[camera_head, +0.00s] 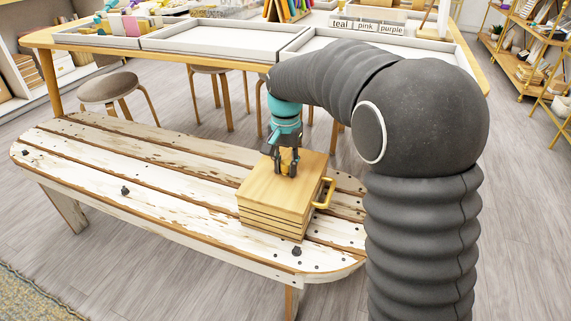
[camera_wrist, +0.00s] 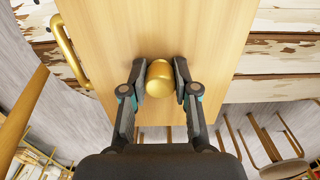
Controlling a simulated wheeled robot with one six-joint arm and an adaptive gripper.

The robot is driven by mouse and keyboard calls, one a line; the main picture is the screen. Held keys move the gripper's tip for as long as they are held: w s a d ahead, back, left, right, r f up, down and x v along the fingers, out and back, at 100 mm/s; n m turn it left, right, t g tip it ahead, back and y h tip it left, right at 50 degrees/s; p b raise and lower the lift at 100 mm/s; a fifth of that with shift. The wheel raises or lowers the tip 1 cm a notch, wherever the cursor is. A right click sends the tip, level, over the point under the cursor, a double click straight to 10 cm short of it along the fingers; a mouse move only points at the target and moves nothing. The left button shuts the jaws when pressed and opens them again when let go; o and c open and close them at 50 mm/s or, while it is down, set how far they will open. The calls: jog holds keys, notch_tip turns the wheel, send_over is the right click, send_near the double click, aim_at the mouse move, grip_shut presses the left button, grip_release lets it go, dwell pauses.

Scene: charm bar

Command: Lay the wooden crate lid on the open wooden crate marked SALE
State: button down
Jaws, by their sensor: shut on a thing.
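The wooden crate lid (camera_head: 262,186) lies level over the wooden crate (camera_head: 268,218) on the white bench. I see no clear gap between lid and crate, but cannot tell whether the lid's full weight rests there. No SALE marking shows in either view. My gripper (camera_head: 286,166) points down at the lid's middle. In the wrist view, my gripper (camera_wrist: 160,82) is shut on the round gold knob of the lid (camera_wrist: 159,77), one finger on each side. The pale lid top (camera_wrist: 205,35) fills the upper middle there. The crate's inside is hidden.
A gold handle (camera_head: 325,193) sticks out from the crate's right side. The weathered bench (camera_head: 130,165) is free to the left, with small dark bolts on it. A table with white trays (camera_head: 222,40) stands behind. A round stool (camera_head: 108,87) stands at the left.

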jog(key=c, duration=0.8)
grip_release()
jog(key=shift+r, duration=0.1)
